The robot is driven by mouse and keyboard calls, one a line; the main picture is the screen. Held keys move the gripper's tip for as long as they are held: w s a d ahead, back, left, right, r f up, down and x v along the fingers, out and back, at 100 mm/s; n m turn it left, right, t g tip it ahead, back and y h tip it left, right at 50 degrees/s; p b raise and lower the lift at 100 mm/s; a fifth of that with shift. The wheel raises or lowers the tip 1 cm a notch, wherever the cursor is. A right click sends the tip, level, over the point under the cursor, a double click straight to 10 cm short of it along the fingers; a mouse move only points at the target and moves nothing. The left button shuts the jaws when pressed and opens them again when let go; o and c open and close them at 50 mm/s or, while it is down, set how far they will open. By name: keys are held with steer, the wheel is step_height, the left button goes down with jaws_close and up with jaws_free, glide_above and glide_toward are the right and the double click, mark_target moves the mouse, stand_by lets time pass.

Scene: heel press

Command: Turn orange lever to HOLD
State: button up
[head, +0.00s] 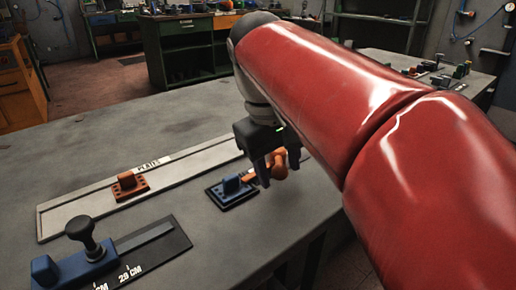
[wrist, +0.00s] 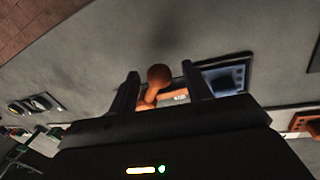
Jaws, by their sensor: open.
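The orange lever (head: 279,162) stands on the bench, partly hidden behind my gripper in the head view. In the wrist view its round orange knob (wrist: 160,76) and arm show between the two fingers. My gripper (head: 275,175) is open, pointing down, with a finger on either side of the lever; in the wrist view the fingertips (wrist: 160,80) flank the knob. I cannot tell whether a finger touches it. No HOLD mark can be read in either view.
A blue block on a dark plate (head: 232,190) sits just left of my gripper. A pale strip marked PLATES (head: 90,207) carries an orange block (head: 128,185). A blue slide with a black knob (head: 82,232) stands at the front left. Bench between is clear.

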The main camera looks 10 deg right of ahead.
step_height(320, 180, up, 7)
steer(key=a+p, duration=0.1)
steer(key=shift+s+a+r, duration=0.2)
steer(key=shift+a, duration=0.05)
stand_by(0.6)
